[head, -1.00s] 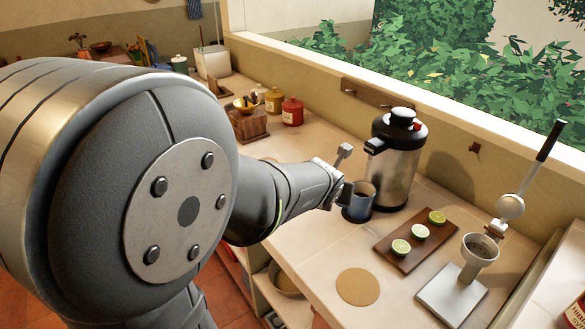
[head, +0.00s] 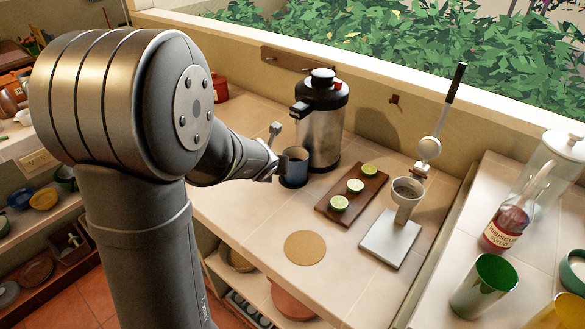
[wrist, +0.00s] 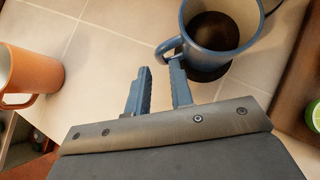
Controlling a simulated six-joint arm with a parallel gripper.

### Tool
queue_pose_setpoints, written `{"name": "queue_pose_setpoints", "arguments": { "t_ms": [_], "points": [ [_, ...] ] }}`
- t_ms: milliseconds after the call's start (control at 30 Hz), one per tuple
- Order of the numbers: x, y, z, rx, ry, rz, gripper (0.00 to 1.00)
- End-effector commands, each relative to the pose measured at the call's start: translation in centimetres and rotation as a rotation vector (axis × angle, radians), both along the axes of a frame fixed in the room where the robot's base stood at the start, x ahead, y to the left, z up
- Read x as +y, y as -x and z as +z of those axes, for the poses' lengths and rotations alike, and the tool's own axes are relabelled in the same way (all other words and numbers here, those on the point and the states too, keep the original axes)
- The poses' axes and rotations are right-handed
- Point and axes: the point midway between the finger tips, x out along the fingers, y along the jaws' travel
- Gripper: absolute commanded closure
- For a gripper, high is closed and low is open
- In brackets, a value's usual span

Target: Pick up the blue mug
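The blue mug (head: 294,165) stands upright on a round black base in front of the steel dispenser (head: 318,135). It holds dark liquid. In the wrist view the mug (wrist: 228,50) is at the top right, with its handle toward my gripper. My gripper (head: 276,168) is just left of the mug in the head view. In the wrist view the fingers of my gripper (wrist: 160,75) are apart with nothing between them. The handle is just beyond the fingertips, close to the right finger; I cannot tell whether they touch.
An orange mug (wrist: 32,72) stands left of my fingers in the wrist view. Bare counter lies in front, ending at an edge.

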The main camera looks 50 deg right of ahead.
Motion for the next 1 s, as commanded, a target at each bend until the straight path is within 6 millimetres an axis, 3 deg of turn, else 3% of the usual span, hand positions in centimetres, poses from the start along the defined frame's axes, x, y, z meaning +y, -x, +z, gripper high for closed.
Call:
{"name": "queue_pose_setpoints", "arguments": {
  "t_ms": [233, 600, 733, 1000],
  "points": [
    [-1.3, -0.8, -1.7, 0.001, -0.002, -0.001, 0.79],
    [-1.6, -1.1, -2.0, 0.002, 0.0, -0.001, 0.79],
    [-1.6, -1.0, -2.0, 0.002, 0.0, -0.001, 1.0],
    [-1.7, -1.0, -1.9, 0.001, 0.002, -0.001, 1.0]
  ]
}}
